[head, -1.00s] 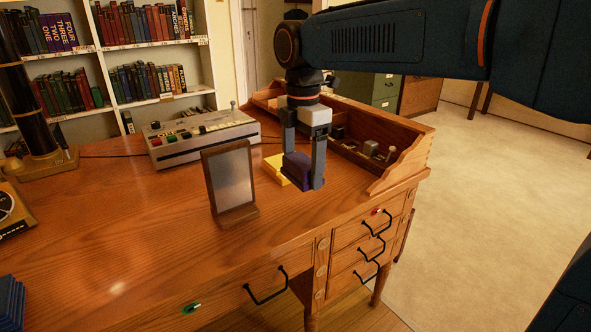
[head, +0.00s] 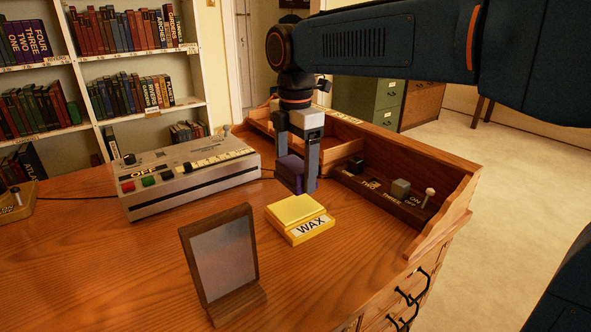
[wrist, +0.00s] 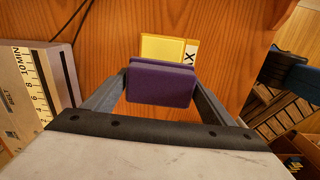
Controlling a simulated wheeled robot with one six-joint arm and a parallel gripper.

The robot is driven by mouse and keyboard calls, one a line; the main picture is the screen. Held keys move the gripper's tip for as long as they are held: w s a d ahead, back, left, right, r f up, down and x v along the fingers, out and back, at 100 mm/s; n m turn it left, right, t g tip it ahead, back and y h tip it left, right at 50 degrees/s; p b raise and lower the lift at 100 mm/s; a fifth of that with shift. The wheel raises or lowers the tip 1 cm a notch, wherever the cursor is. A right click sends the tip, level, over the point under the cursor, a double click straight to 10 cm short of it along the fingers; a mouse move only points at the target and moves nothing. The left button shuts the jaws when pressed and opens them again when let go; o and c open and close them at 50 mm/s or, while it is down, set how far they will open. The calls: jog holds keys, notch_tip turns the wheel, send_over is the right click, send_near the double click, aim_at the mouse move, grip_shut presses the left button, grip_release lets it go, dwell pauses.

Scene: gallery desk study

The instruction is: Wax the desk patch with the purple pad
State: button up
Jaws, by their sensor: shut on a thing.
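My gripper (head: 298,184) is shut on the purple pad (head: 289,172), one finger on each side of it. The pad also shows between the fingers in the wrist view (wrist: 160,84). In the head view the pad appears just behind the yellow wax block (head: 297,212), which is labelled WAX and sits on the wooden desk (head: 130,255). In the wrist view the wax block (wrist: 162,47) shows beyond the pad, partly covered by it. The pad looks held above the desk; the exact gap is unclear. I cannot make out a distinct patch on the desk.
A framed panel on a wooden stand (head: 222,262) stands at the front. A grey console with coloured buttons (head: 190,172) is at the left. A raised wooden tray edge (head: 440,210) with a switch box (head: 385,195) bounds the right. Bare desk lies at the front left.

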aim_at(295, 207)
jog(key=shift+f, duration=2.95)
jog(key=shift+f, duration=0.6)
jog(key=shift+r, duration=0.1)
jog(key=shift+r, duration=3.5)
